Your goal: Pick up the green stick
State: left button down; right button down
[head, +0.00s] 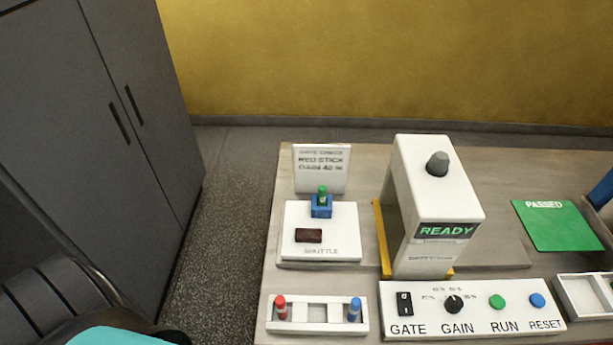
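The green stick (322,191) stands upright in a small blue holder (321,208). The holder sits at the back of the white plate marked SHUTTLE (337,222), on the left part of the table; only the upper part of the stick shows. Neither of my grippers can be made out in the head view, so nothing is seen near the stick.
A dark brown block (308,236) lies in front of the holder. Behind stands a white sign (321,168) reading RED STICK. A white rack (318,326) holds a red stick (281,307) and a blue stick (354,309). A white arch (436,190) showing READY stands right, behind a control panel (472,312).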

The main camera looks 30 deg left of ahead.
aim_at(322, 189)
jog(key=u, duration=2.2)
jog(key=i+j, duration=0.1)
jog(key=j, duration=0.3)
jog(key=i+j+z, duration=0.15)
jog(key=j, duration=0.25)
jog(key=i+j, duration=0.1)
jog(key=j, duration=0.3)
jog(key=i+z, duration=0.5)
jog(key=i+j+z, duration=0.15)
jog(key=i+z, duration=0.3)
jog(key=i, duration=0.15)
jog(key=i+z, duration=0.3)
jog(key=z, duration=0.15)
jog(key=i+j+z, duration=0.1)
jog(key=i+z, duration=0.2)
jog(key=z, duration=0.15)
jog(key=i+j+z, duration=0.2)
jog(key=z, duration=0.3)
jog(key=i+j+z, duration=0.25)
jog(key=z, duration=0.2)
